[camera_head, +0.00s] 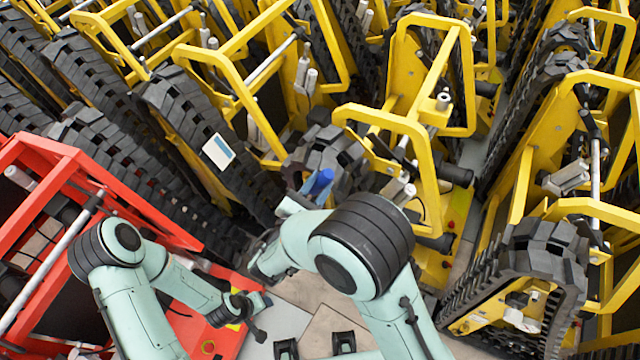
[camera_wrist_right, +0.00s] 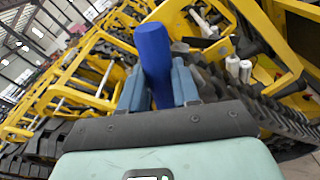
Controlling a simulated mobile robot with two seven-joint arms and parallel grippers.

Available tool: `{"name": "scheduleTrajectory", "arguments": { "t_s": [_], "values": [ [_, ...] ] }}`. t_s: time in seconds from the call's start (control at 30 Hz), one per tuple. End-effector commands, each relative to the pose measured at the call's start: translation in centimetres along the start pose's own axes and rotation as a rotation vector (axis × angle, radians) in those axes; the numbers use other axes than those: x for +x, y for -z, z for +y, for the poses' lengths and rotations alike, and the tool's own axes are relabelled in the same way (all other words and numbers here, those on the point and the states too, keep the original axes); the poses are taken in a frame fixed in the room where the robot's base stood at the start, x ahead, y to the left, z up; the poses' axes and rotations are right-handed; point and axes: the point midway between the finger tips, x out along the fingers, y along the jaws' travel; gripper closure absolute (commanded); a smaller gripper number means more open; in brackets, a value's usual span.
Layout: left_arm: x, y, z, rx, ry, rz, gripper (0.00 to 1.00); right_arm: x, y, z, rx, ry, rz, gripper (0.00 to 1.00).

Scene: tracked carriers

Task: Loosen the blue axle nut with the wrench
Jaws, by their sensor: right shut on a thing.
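My right gripper (camera_head: 300,202) is shut on a smooth blue handle-like bar (camera_head: 318,183), which looks like the wrench's handle. In the right wrist view the bar (camera_wrist_right: 153,58) stands up between the two grey-blue fingers (camera_wrist_right: 157,92). The bar's other end is hidden, so I cannot see a wrench head. I cannot make out the blue axle nut in either view. My left gripper (camera_head: 258,310) is low in the head view, beside the red carrier, small and dark; its fingers are not clear.
Yellow tracked carriers (camera_head: 400,125) with black tracks (camera_head: 535,270) crowd the back and right. A red carrier (camera_head: 60,165) stands at the left, close to my left arm. A white and blue card (camera_head: 218,152) lies against a track. Little floor (camera_head: 325,310) is free.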

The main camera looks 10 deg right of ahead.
Motion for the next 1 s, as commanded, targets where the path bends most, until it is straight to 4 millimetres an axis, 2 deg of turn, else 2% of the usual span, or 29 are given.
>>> {"name": "scheduleTrajectory", "arguments": {
  "t_s": [0.27, 0.73, 1.0],
  "values": [
    [0.0, 0.0, 0.0, 0.0, 0.0, 0.0, 0.57, 0.0, 0.0, 0.1, -0.002, -0.001, -0.002, 1.0],
    [-1.9, 1.5, 1.2, 0.004, -0.006, 0.015, 0.57, 0.0, -0.1, 1.5, -0.086, 0.006, -0.003, 1.0],
    [-2.0, 1.5, 1.2, 0.004, -0.006, 0.015, 0.57, 0.0, 0.1, 1.6, -0.099, 0.008, -0.002, 1.0]
  ]
}}
